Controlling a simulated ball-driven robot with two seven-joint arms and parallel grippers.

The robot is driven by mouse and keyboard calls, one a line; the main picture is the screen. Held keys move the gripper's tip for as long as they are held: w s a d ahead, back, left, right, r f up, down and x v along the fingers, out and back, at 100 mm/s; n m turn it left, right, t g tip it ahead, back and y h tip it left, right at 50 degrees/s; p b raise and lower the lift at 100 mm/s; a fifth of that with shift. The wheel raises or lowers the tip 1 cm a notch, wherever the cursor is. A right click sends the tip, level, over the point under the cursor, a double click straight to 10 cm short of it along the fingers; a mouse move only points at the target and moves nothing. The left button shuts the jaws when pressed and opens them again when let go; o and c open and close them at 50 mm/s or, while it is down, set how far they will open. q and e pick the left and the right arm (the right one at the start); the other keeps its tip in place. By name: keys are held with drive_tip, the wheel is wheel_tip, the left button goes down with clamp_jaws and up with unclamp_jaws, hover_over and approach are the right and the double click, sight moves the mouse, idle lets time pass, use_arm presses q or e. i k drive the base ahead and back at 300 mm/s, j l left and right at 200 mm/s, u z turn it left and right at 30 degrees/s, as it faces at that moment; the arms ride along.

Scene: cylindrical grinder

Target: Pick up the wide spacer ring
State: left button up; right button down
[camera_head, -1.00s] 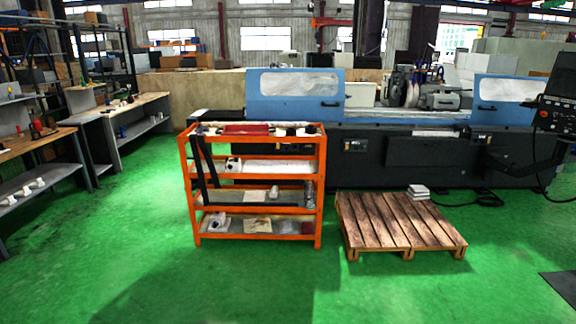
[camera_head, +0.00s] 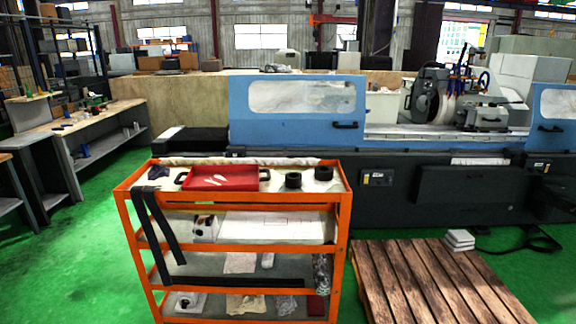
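Two dark, round, ring-like pieces lie on the top shelf of the orange cart (camera_head: 342,215), towards its right end. One dark ring (camera_head: 293,181) is nearer the front, just right of the red tray (camera_head: 225,179). The other dark ring (camera_head: 324,173) is a little farther back and to the right. They are small in the view, and I cannot tell which is the wide spacer ring. Neither of my grippers shows in the head view.
Black straps (camera_head: 158,232) hang over the cart's left front. A wooden pallet (camera_head: 430,280) lies on the floor right of the cart, with a small white stack (camera_head: 459,240) behind it. The blue and black grinder (camera_head: 300,110) stands behind. Green floor (camera_head: 90,250) is open at left.

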sight(322, 173)
drive_tip(key=i+z, duration=0.1)
drive_tip(key=i, duration=0.4)
drive_tip(key=i+j+z, duration=0.1)
drive_tip(key=i, duration=0.4)
drive_tip(key=i+j+z, duration=0.1)
drive_tip(key=i, duration=0.4)
drive_tip(key=i+j+z, duration=0.2)
drive_tip(key=i+z, duration=0.25)
drive_tip(key=i+j+z, duration=0.95)
drive_tip(key=k+l, duration=0.05)
drive_tip(key=k, duration=0.05)
